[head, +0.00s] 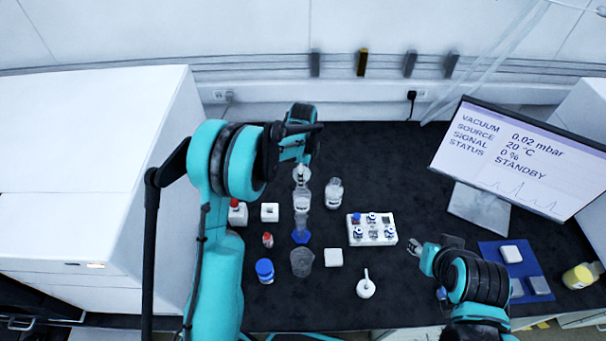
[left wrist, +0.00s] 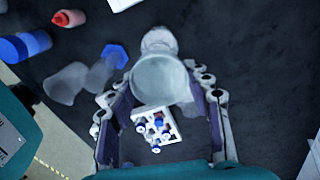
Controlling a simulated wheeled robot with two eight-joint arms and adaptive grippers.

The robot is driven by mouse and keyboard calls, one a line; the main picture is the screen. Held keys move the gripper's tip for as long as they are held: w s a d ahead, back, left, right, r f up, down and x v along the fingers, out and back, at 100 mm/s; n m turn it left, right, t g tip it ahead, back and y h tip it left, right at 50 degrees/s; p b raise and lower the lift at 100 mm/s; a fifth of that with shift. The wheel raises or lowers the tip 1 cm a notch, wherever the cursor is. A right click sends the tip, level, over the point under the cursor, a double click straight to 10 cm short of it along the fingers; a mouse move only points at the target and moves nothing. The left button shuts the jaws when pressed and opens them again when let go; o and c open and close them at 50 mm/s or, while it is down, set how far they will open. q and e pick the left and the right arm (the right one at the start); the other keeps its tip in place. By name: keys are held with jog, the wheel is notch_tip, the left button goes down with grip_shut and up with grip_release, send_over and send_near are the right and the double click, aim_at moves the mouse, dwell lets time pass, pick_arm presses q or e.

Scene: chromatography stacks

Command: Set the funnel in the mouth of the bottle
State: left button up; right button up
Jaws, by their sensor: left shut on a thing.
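My left gripper (head: 301,160) is over the back middle of the bench, pointing down. It is shut on the funnel (head: 301,174), a pale translucent piece whose wide round mouth (left wrist: 160,78) shows between the fingers in the left wrist view. A clear bottle (head: 302,201) with a white label stands right below the funnel in the head view. I cannot tell whether the funnel's stem is inside the bottle's mouth or above it. My right gripper (head: 436,265) is low over the right side of the bench, away from the bottle; its finger opening is unclear.
A second clear bottle (head: 333,193) stands just right. A blue-based cylinder (head: 301,236) and a beaker (head: 302,263) stand in front. A white vial rack (head: 372,240) is to the right, a blue-capped bottle (head: 265,271) front left. A monitor (head: 520,155) stands at right; the back bench is clear.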

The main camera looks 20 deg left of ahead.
pick_arm(q)
jog(key=shift+f, duration=0.15)
dwell(0.4)
jog(key=shift+f+b, duration=1.2)
jog(key=shift+b, duration=0.05)
jog(key=shift+f+b, duration=0.6)
jog(key=shift+f, duration=0.1)
jog(key=o, duration=1.5)
